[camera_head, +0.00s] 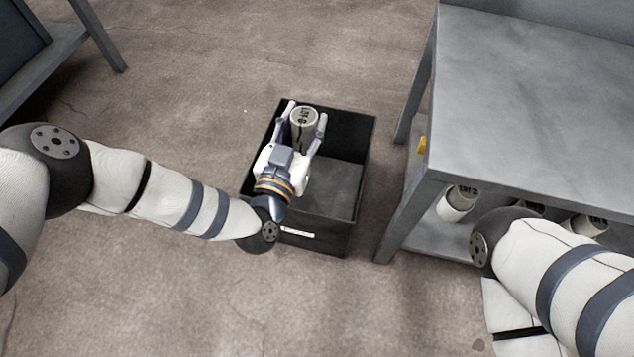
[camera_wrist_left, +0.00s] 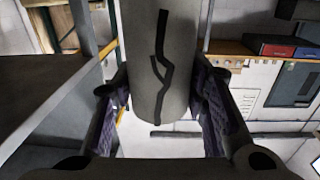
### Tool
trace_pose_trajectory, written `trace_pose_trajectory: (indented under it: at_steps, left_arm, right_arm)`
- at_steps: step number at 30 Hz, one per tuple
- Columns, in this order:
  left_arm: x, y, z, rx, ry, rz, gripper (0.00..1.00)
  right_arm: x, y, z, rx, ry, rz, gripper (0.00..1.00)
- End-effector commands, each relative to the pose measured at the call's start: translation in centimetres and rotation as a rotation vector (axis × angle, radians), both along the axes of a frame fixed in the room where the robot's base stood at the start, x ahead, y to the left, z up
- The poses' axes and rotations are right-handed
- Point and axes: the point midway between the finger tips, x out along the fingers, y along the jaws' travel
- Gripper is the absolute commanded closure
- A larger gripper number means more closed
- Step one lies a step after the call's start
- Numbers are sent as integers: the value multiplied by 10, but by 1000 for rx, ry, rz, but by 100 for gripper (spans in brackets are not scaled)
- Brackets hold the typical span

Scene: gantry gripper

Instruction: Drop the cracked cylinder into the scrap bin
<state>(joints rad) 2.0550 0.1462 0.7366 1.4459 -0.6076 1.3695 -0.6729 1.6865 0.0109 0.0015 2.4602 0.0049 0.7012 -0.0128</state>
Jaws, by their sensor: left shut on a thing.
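The cracked cylinder (camera_head: 303,123) is pale grey with dark lettering near its top. In the left wrist view the cylinder (camera_wrist_left: 160,70) shows a black forked crack down its side. My left gripper (camera_head: 306,125) is shut on it, with one finger on each side; the fingers (camera_wrist_left: 162,100) also show in the wrist view. The scrap bin (camera_head: 366,165) is a dark open box on the floor with a white label on its front. The gripper and cylinder are over the bin's left part in the head view; their height above its floor is hard to tell. My right gripper is not in view.
A grey metal table (camera_head: 530,90) stands right of the bin, with a lower shelf holding several similar cylinders, one at its left end (camera_head: 457,204). My right arm is in front of that shelf. Another dark bench (camera_head: 50,60) is at the upper left. Open floor surrounds the bin's left and front.

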Motion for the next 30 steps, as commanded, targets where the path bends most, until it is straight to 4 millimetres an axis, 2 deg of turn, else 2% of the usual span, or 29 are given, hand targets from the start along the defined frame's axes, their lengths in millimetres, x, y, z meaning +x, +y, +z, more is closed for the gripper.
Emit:
trace_pose_trajectory:
  at_steps: [1,3,11,12,14,24,26,30]
  left_arm:
    - [1,0,-12,-2,1,1,100]
    - [1,0,-16,-2,-2,0,100]
    - [1,0,-14,-2,-5,-1,100]
    - [1,0,-14,-2,-5,-1,51]
    - [1,0,-14,-2,-5,-1,37]
    - [0,0,-12,0,-1,-1,37]
    - [1,0,-3,-1,-2,-1,37]
    - [1,0,33,-2,-6,-3,37]
  right_arm:
    - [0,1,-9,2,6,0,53]
    - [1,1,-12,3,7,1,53]
    - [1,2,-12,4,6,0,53]
    - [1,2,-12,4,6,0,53]
    - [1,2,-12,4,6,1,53]
    - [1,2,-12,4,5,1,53]
    - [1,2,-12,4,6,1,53]
    - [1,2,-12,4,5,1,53]
